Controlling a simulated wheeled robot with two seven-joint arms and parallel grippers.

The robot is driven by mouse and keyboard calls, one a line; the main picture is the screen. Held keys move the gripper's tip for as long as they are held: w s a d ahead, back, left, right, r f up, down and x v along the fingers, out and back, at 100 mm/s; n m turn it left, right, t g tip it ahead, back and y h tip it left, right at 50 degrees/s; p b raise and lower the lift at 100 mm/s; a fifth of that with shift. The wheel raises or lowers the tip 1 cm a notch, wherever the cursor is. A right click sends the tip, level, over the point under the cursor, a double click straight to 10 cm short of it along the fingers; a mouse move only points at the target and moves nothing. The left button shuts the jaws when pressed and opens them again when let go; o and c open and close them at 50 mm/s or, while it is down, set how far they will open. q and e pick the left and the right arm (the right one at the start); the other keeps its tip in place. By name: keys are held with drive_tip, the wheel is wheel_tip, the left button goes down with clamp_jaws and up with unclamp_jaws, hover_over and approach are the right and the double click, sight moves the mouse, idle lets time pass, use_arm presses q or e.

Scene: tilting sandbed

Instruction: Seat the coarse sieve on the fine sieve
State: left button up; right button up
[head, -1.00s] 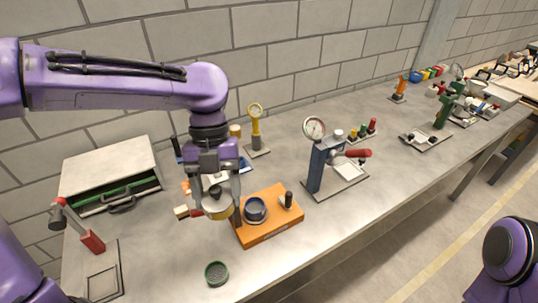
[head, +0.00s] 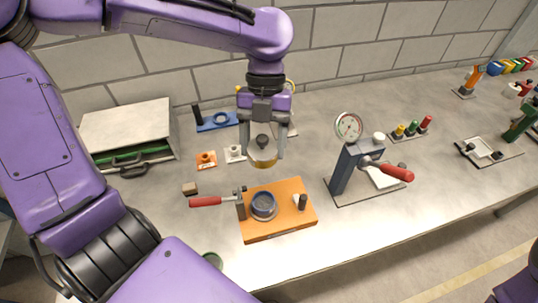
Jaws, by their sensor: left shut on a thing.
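My left gripper (head: 264,153) points down and is shut on a round piece with a yellow-tan band, which looks like the coarse sieve (head: 263,163). A dark knob shows at its top, between the fingers. The held piece is in the air, above the blue ring in the picture and apart from it. The blue ring, which looks like the fine sieve (head: 264,215), sits on an orange base (head: 283,222). How far the held piece is above the base is hard to tell. My right gripper is out of view.
A red-handled clamp (head: 207,201) stands at the base's left edge, and a dark post (head: 302,202) stands on its right side. A gauge press (head: 343,170) stands to the right. A green ring (head: 213,260) is partly hidden by my arm.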

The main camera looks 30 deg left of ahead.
use_arm(q)
drive_tip(key=shift+s+f, duration=0.1)
drive_tip(key=shift+f, duration=0.75)
wheel_tip(320, 180, down, 12)
drive_tip(key=shift+s+r, duration=0.1)
drive_tip(key=shift+s+a+f, duration=0.1)
drive_tip(key=shift+s+f, duration=0.05)
drive_tip(key=shift+f, duration=0.6)
drive_tip(key=shift+w+f, duration=0.2)
drive_tip(key=shift+f, duration=0.85)
drive_tip(key=shift+f, duration=0.55)
drive_tip(key=o, duration=1.1)
drive_tip(key=shift+d, duration=0.2)
